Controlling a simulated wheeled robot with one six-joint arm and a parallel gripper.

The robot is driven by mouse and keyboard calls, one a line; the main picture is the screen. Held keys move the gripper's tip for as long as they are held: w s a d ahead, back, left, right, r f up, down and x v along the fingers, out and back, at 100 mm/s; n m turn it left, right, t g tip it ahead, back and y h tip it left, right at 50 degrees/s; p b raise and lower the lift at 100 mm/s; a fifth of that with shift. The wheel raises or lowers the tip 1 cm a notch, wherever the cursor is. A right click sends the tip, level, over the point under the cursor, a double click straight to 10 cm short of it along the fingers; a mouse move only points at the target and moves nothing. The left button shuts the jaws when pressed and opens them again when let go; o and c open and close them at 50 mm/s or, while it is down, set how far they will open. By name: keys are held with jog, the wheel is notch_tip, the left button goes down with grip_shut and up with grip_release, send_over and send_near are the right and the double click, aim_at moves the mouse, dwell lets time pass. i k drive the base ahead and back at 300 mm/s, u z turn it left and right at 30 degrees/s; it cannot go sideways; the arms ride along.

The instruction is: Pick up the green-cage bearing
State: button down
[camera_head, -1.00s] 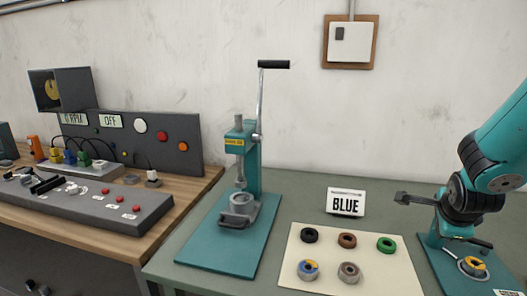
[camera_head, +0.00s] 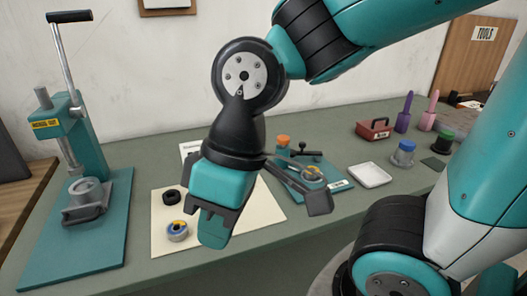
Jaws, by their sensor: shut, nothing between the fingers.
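The green-cage bearing is not visible now; my arm covers much of the cream mat (camera_head: 165,247). A black ring (camera_head: 171,197) and a bearing with a blue and yellow middle (camera_head: 177,231) lie on the mat's left side, left of my gripper. The brown rings are also out of sight. My gripper (camera_head: 213,228) hangs above the mat, pointing down, shut and empty. It appears raised clear of the mat.
A teal arbor press (camera_head: 88,150) stands at the left. Behind my wrist is a teal fixture (camera_head: 340,177) with an orange knob (camera_head: 283,140). To the right are a white tray (camera_head: 370,174), a red toolbox (camera_head: 374,129) and a blue-topped container (camera_head: 404,151).

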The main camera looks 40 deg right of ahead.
aim_at(309, 176)
jog(key=u, duration=1.15)
jog(key=i, duration=0.9)
jog(key=z, duration=2)
